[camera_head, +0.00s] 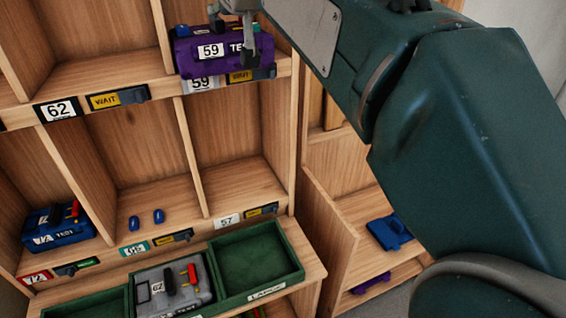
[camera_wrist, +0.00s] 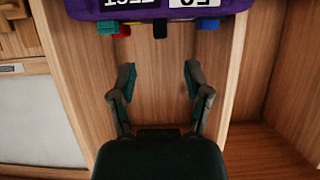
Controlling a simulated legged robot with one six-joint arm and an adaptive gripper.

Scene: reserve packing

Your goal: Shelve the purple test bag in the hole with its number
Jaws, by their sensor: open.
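The purple test bag (camera_head: 190,60), marked 59 and TEST, sits at the mouth of the upper hole whose edge label (camera_head: 201,84) also reads 59. It overlaps the top of that label; how deep it sits is unclear. My gripper (camera_head: 236,38) is in front of the bag in the head view. In the wrist view my gripper (camera_wrist: 159,72) is open with nothing between the fingers. The bag (camera_wrist: 182,11) appears upside down beyond the fingertips, apart from them, with coloured tabs along its edge.
The hole at label 57 (camera_head: 227,220) is empty, as is the one above label 62 (camera_head: 58,111). A grey tester (camera_head: 172,288) sits between green trays. A blue item (camera_head: 389,233) lies right.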

